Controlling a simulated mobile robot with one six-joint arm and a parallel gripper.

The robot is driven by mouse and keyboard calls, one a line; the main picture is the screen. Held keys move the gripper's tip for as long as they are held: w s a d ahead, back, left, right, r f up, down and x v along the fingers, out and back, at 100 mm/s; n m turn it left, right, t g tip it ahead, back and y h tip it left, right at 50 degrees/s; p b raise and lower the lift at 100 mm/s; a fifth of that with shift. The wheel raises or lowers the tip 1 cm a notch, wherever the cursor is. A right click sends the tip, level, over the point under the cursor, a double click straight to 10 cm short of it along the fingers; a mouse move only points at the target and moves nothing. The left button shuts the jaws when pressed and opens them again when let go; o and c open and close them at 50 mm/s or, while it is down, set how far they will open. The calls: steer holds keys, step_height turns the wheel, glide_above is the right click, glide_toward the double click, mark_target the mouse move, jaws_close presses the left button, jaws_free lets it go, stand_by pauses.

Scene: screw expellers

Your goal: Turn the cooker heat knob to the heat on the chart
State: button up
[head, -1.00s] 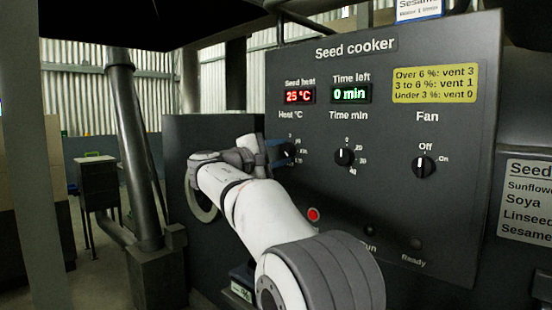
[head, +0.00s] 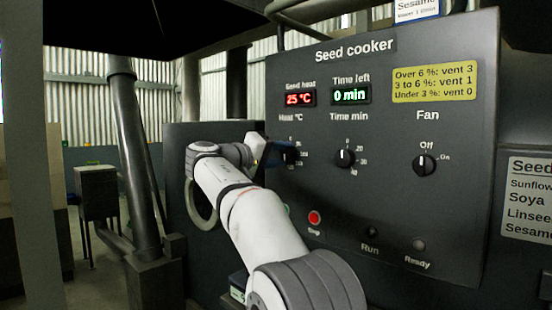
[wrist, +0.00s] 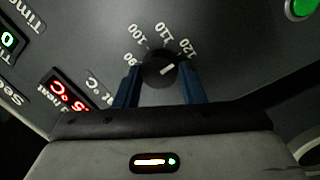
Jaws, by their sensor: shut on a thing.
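The black heat knob (wrist: 153,62) sits between my blue gripper fingers (wrist: 161,78) in the wrist view, and my gripper is shut on it. Its white mark slants to the right, toward the 120 side of the scale; the exact reading is unclear. Labels 90, 100, 110 and 120 show around it. In the head view the knob (head: 291,154) is partly hidden behind my gripper (head: 277,152). The seed heat display (head: 300,98) reads 25 °C. The seed chart (head: 530,198) is cut off at the right edge; its heat values are out of view.
The time knob (head: 345,158) and fan knob (head: 424,165) are to the right on the cooker panel (head: 390,210). The red stop button (head: 314,217) is below, near my arm. A yellow vent note (head: 434,83) is at upper right.

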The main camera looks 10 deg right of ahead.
steer(key=shift+d+f+m, duration=0.1)
steer(key=shift+m, duration=0.4)
steer(key=o, duration=0.7)
steer(key=shift+d, duration=0.1)
steer(key=shift+o, duration=1.4)
steer(key=shift+s+a, duration=0.1)
steer(key=shift+a, duration=0.1)
steer(key=v, duration=0.7)
steer(key=shift+s+a+p, duration=0.15)
steer(key=shift+a+p, duration=0.05)
steer(key=shift+p, duration=0.2)
